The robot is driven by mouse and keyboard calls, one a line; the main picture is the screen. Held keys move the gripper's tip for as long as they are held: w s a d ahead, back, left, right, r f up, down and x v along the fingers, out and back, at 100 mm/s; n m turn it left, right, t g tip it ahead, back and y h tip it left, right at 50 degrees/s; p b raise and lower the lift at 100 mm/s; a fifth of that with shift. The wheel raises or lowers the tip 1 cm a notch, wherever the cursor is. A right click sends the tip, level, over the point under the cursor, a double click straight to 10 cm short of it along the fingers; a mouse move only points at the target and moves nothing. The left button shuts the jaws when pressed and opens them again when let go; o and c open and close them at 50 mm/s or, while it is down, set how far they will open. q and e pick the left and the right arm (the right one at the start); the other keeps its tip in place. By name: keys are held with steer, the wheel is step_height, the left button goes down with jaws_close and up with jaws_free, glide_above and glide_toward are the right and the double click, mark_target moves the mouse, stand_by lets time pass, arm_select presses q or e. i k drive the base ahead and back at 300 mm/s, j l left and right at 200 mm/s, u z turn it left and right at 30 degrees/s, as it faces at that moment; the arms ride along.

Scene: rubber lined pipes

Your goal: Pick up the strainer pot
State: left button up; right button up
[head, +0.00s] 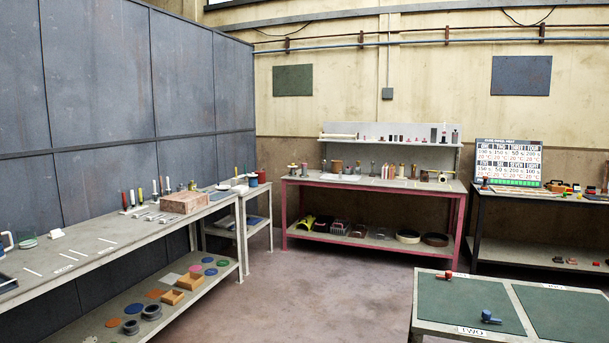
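I cannot single out the strainer pot for certain; many things here are small and far off. Small pots and bottles stand in a row on the red-framed bench (374,182) against the back wall. Dark round pans or rings (408,237) sit on its lower shelf. Two grey ring-shaped pieces (151,312) lie on the lower shelf of the long left bench (100,243). Neither of my grippers shows in the head view, so their state and hold are hidden.
A low table with green mats (464,302) at front right holds a red piece (448,275) and a blue piece (491,317). A dark-framed bench (540,195) with a sign board (508,163) stands at right. The floor (320,295) between the benches is clear.

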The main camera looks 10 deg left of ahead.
mark_target(303, 169)
steer(key=i+j+u, duration=0.25)
steer(key=i, duration=0.25)
steer(key=i+u, duration=0.3)
steer(key=i, duration=3.7)
steer(key=i+z, duration=0.2)
steer(key=i, duration=0.25)
steer(key=i+j+z, duration=0.2)
steer(key=i, duration=0.3)
steer(key=i+j+z, duration=0.2)
steer(key=i, duration=0.25)
steer(key=i+j+z, duration=0.2)
steer(key=i, duration=0.25)
